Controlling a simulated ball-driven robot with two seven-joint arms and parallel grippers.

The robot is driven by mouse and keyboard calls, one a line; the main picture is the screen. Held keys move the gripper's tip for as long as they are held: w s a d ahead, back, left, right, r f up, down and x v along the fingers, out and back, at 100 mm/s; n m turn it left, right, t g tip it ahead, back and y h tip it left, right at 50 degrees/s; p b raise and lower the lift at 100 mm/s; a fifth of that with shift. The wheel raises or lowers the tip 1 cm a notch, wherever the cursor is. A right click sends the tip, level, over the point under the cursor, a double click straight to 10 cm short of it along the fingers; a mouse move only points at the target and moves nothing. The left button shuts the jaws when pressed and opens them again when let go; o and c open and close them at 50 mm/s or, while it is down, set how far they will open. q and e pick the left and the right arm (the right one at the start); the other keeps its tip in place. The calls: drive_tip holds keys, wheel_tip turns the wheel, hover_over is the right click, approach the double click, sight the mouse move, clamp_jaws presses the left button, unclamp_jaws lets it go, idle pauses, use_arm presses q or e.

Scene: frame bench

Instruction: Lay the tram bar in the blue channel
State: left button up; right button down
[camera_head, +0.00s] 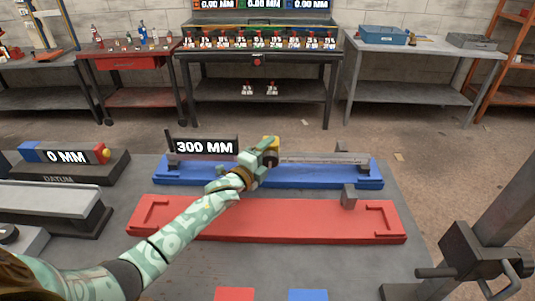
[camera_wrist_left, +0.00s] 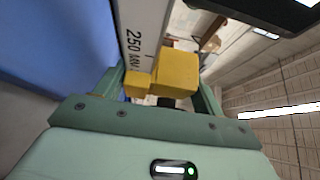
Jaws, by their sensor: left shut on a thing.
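The blue channel (camera_head: 225,179) lies across the bench. My left gripper (camera_head: 268,155) is over it, near its middle. It is shut on a yellow block (camera_wrist_left: 176,72) that appears to be part of a pale grey bar, taken as the tram bar (camera_head: 325,159). In the left wrist view the bar (camera_wrist_left: 143,25) carries a marking that starts with 250. In the head view it runs rightward from the gripper, above or along the blue channel. I cannot tell whether it touches the channel floor. The gripper hides its near part. My right gripper is not in view.
A red channel (camera_head: 270,222) lies in front of the blue one and looks empty. A 300 MM sign (camera_head: 206,146) stands at the blue channel's left. A datum block with a 0 MM sign (camera_head: 66,157) is farther left. A dark post with a handle (camera_head: 480,252) stands at right.

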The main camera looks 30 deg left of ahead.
use_arm(q)
drive_tip(key=shift+f+b, duration=0.55)
drive_tip(key=shift+f, duration=0.15)
drive_tip(key=o, duration=1.8)
drive_tip(key=shift+r, duration=0.1)
